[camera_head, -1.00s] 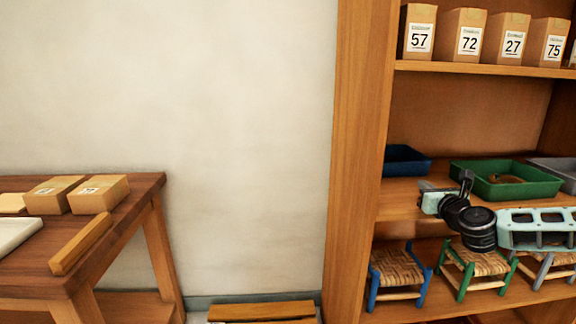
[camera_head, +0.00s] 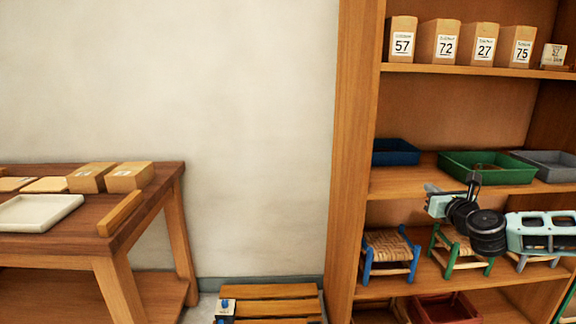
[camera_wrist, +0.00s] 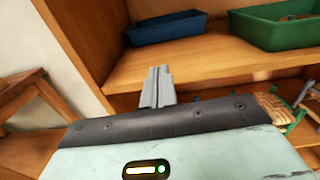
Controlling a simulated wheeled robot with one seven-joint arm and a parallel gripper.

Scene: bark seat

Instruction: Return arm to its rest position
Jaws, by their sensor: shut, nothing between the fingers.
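My gripper shows in the wrist view (camera_wrist: 158,88) with its two grey fingers pressed together and nothing between them. In the head view my gripper (camera_head: 473,184) is in front of the shelf unit, at the right. It overlaps the edge of the middle shelf and partly hides the stool with green legs behind it. My arm reaches in from the right edge of the head view.
A shelf unit (camera_head: 352,130) holds numbered boxes, a blue tray (camera_head: 396,153), a green tray (camera_head: 490,175), a grey tray (camera_head: 548,163) and small woven stools. A wooden table (camera_head: 60,240) stands at left. A slatted wooden piece (camera_head: 270,292) is low between them.

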